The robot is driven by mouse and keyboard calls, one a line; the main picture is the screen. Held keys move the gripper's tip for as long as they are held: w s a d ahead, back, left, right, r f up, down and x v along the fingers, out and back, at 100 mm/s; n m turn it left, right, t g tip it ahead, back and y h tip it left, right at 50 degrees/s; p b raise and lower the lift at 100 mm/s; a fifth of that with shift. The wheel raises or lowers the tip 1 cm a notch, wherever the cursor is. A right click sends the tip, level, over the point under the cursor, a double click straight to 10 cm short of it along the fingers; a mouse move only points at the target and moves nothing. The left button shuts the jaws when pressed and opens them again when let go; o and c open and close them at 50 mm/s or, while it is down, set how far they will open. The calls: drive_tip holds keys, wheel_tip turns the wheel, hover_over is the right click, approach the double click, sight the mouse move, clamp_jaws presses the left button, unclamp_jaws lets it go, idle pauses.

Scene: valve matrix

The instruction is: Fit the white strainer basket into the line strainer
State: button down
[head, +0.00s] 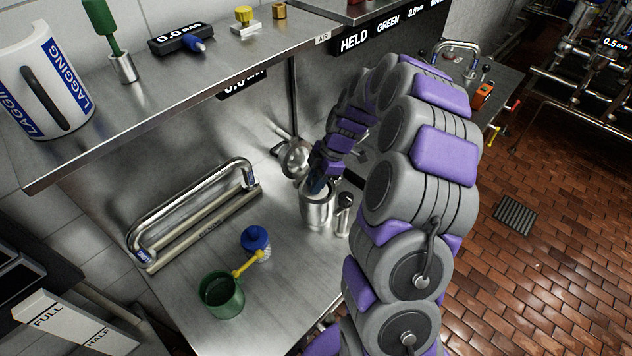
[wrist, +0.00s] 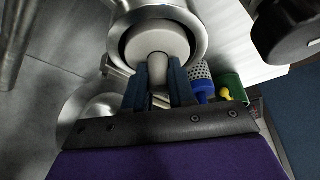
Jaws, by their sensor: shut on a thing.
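The line strainer (head: 317,212) is an upright, open-topped steel cylinder on the steel bench. It also shows in the wrist view as a bright steel ring (wrist: 202,35). The white strainer basket (wrist: 157,43) shows as a white round top with a knob, lying within that ring. Its lower part is hidden, so I cannot tell how deep it sits. My gripper (wrist: 159,80) has its two blue fingers shut on the basket's white knob. In the head view, my gripper (head: 318,186) is over the strainer's mouth and mostly hides the basket.
A blue-topped perforated basket (head: 256,239) and a green cup (head: 221,295) with a yellow handle stand front left. A steel pipe loop (head: 190,210) lies behind them. A small steel cylinder (head: 343,214) stands close right of the strainer. A shelf (head: 180,95) overhangs the bench's back.

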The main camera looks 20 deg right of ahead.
drive_tip(key=shift+s+d, duration=0.1)
drive_tip(key=c, duration=1.4)
unclamp_jaws()
drive_tip(key=shift+d, duration=0.25)
drive_tip(key=o, duration=0.3)
drive_tip(key=shift+d, duration=0.4)
drive_tip(key=shift+o, duration=1.2)
drive_tip(key=shift+a, duration=0.15)
drive_tip(key=shift+a+r, duration=0.15)
drive_tip(key=shift+a, duration=0.05)
